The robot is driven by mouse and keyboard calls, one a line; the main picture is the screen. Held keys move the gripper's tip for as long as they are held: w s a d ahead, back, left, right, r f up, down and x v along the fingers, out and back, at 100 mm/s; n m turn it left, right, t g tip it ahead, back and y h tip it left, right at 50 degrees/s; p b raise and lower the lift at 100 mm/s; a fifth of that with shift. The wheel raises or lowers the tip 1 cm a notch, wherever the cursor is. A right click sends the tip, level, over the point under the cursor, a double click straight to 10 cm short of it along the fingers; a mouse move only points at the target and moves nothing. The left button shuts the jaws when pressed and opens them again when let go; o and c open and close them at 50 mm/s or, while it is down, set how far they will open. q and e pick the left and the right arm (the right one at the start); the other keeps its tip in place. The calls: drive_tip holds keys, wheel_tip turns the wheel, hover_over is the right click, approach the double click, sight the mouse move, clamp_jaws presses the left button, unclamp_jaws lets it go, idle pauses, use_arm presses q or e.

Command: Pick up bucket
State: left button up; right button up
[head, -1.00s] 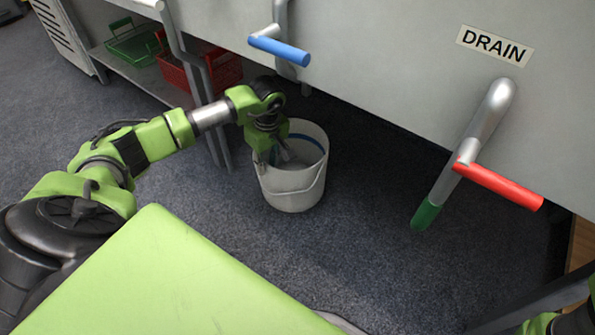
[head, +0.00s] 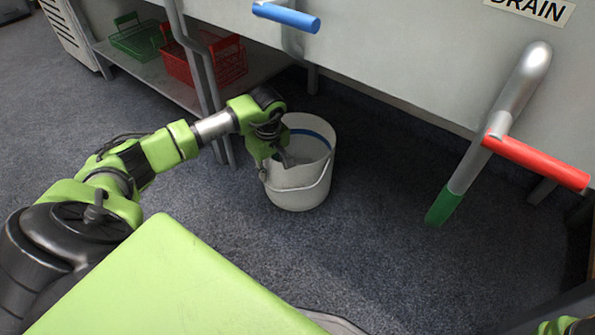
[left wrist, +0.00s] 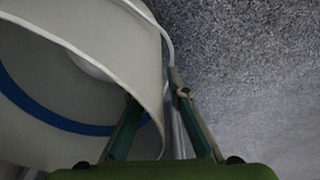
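The white bucket (head: 297,190) stands upright on the floor under the grey machine, with a blue band inside and a thin wire handle hanging on its near side. My left gripper (head: 274,160) is at the bucket's left rim. In the left wrist view the bucket (left wrist: 60,60) fills the left side. My left gripper's two fingers (left wrist: 157,92) are spread apart, with the bucket's rim and wall between them, one finger inside the bucket and one outside. I cannot see clear contact with the wall. Only a green bit of my right arm shows at the bottom right corner.
A drain pipe (head: 515,90) with a red handle (head: 540,162) and green end hangs to the right. A blue handle (head: 286,17) is above the bucket. Red (head: 205,60) and green (head: 137,40) baskets sit on a low shelf. The floor right of the bucket is clear.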

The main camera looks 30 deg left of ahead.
use_arm(q)
clamp_jaws()
drive_tip(key=shift+r, duration=0.1)
